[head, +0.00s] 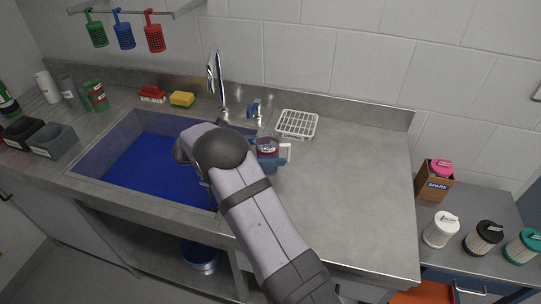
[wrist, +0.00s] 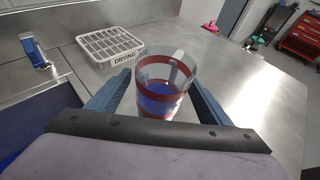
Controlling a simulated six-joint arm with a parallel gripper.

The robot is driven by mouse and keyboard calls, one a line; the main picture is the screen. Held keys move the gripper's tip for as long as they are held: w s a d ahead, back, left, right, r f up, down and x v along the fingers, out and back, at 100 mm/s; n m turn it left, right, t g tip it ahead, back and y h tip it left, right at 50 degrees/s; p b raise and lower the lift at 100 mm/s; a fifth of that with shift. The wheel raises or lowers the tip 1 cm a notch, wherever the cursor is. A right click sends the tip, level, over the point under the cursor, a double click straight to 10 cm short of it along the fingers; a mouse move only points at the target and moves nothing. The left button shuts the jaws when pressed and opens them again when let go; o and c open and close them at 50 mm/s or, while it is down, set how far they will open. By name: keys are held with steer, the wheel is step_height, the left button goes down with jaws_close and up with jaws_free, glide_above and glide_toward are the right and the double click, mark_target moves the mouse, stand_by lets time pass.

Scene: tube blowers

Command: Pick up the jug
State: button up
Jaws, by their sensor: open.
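The jug (wrist: 164,88) is clear with red bands and a handle, and it stands upright on the steel counter. In the wrist view it is between the two blue fingers of my gripper (wrist: 158,92), which is open around it, with a gap showing at the sides. In the head view the jug (head: 266,146) is right of the sink, partly hidden by my arm, and its pale handle points right. My gripper (head: 268,160) is low beside it there, mostly hidden by my own wrist.
A white drying rack (head: 297,124) labelled DRYING sits just behind the jug. The blue-floored sink (head: 150,178) is to the left, with a tap (head: 221,90) behind it. Sponges (head: 182,99) lie on the back ledge. The counter on the right (head: 365,200) is clear.

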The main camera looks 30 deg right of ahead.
steer(key=shift+p+x, duration=0.85)
steer(key=shift+x, duration=1.4)
steer(key=shift+s+r, duration=0.1)
steer(key=c, duration=1.3)
steer(key=shift+r, duration=0.1)
step_height(320, 180, up, 12)
